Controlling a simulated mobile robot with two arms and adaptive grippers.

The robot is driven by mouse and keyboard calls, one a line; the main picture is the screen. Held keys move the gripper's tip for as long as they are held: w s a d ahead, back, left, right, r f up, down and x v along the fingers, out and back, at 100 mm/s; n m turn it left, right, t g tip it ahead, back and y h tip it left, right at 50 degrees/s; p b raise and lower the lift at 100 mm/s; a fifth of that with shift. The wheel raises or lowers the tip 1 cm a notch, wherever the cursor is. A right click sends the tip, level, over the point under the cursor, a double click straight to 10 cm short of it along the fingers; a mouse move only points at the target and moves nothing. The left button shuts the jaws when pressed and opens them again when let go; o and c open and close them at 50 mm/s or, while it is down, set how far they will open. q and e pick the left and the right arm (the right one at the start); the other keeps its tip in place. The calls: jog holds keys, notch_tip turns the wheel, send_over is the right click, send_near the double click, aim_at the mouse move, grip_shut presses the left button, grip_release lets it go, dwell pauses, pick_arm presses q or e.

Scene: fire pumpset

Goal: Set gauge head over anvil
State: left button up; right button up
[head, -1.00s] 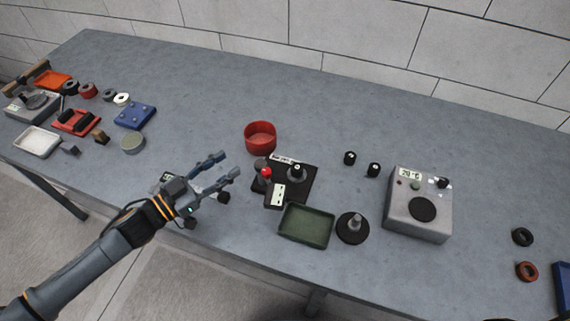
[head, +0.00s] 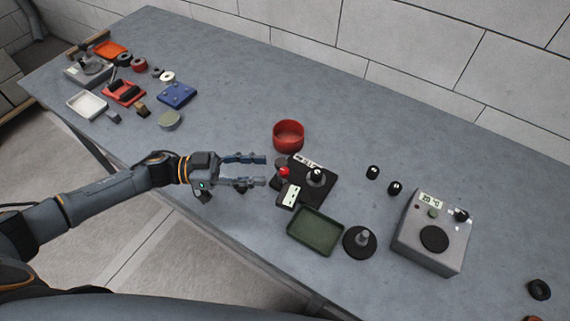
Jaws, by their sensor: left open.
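The gauge stand is a black base plate (head: 325,189) in the middle of the table in the head view. A gauge head with a white display face (head: 290,196) and a red knob (head: 284,172) sits at its left side. A round dark post or anvil with a light top (head: 317,176) stands on the plate, to the right of the red knob. My left gripper (head: 266,170) is open and empty just left of the gauge head, fingers pointing right at it. Whether a finger touches it I cannot tell. My right gripper is not in view.
A red round bowl (head: 288,134) stands behind the stand. A green tray (head: 315,232) and a black disc with a peg (head: 360,241) lie in front. A grey box with a temperature display (head: 434,232) is to the right. Small parts crowd the far left; the back of the table is clear.

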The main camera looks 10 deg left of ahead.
aim_at(285, 170)
pick_arm(q)
jog(key=d, duration=0.2)
jog(key=d+p, duration=0.1)
jog(key=d, duration=0.1)
jog(key=w+d, duration=0.1)
jog(key=d, duration=0.2)
jog(key=shift+w, duration=0.1)
grip_shut()
